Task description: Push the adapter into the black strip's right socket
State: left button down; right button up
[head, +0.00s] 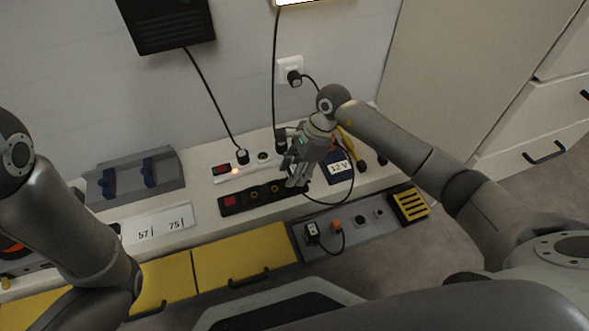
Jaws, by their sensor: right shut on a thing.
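The black strip (232,203) lies along the front of the white bench top, with a red switch at its left end. Two of its round sockets show, and its right end is covered by my right gripper. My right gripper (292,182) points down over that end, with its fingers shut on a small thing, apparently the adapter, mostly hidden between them. I cannot tell whether the adapter touches the right socket. My left arm shows at the left, but its gripper is out of view.
A white strip (235,176) with black plugs lies just behind. A dark 12 V box (339,174) stands right of my right gripper, near a looping black cable. A grey tray (377,228) in front holds a black-and-white plug (312,231). Yellow drawers (245,252) are below.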

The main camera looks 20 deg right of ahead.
jog(key=shift+f, duration=0.25)
jog(key=o, duration=1.3)
jog(key=shift+r, duration=0.15)
jog(key=v, duration=1.2)
